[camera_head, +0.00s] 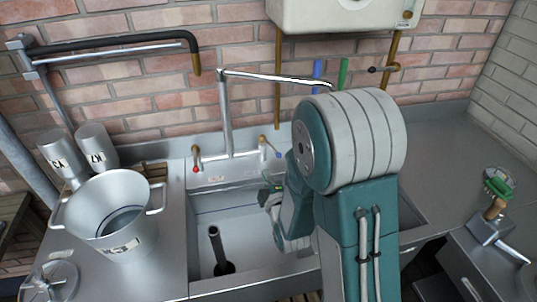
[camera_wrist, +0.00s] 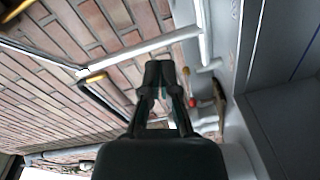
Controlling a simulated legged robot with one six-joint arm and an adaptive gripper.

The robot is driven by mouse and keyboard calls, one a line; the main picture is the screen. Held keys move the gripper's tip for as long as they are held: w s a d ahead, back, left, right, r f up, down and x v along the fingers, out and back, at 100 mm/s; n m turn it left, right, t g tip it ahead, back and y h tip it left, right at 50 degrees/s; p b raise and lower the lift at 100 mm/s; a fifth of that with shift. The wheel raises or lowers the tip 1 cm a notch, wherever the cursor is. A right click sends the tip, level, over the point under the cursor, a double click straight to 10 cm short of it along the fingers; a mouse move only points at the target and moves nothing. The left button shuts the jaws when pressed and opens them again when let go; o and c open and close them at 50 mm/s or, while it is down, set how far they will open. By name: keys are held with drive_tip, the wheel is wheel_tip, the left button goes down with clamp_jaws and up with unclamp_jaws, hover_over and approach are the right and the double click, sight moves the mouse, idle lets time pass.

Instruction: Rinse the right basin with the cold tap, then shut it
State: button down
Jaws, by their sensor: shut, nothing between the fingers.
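The mixer tap (camera_head: 226,112) stands behind the sink, its spout (camera_head: 280,79) swung to the right; no water shows, but the area below the spout is hidden by my arm. The cold tap (camera_head: 270,148), with a blue mark, is on the right of the mixer; the hot tap (camera_head: 196,163), with a red knob, is on the left. A red knob (camera_wrist: 193,102) also shows in the wrist view. My gripper (camera_head: 269,187) is in front of and below the cold tap, apart from it. Its fingers (camera_wrist: 160,68) are shut and empty. My arm hides most of the right basin.
The left basin (camera_head: 215,250) holds an upright standpipe (camera_head: 217,250). A large metal pot (camera_head: 110,207) and two metal canisters (camera_head: 97,147) stand on the left counter. A green-handled valve (camera_head: 497,188) stands at the right. A boiler (camera_head: 345,14) hangs above.

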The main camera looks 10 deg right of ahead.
sight(277, 152)
drive_tip(key=w+d+f+n, duration=0.1)
drive_tip(key=w+d, duration=0.2)
drive_tip(key=w, duration=0.7)
drive_tip(key=shift+w+d+f, duration=0.15)
drive_tip(key=shift+w+f, duration=0.05)
drive_tip(key=shift+f, duration=0.1)
drive_tip(key=shift+d+n+g+y, duration=0.3)
drive_tip(key=shift+d+n+y, duration=0.4)
drive_tip(key=shift+y, duration=0.4)
drive_tip(key=shift+w+d+n+y, duration=0.15)
drive_tip(key=shift+d+n+y, duration=0.45)
drive_tip(key=shift+n+y, duration=0.35)
drive_tip(key=shift+w+d, duration=0.25)
drive_tip(key=shift+d, duration=0.2)
drive_tip(key=shift+w+d, duration=0.2)
drive_tip(key=shift+d, duration=0.25)
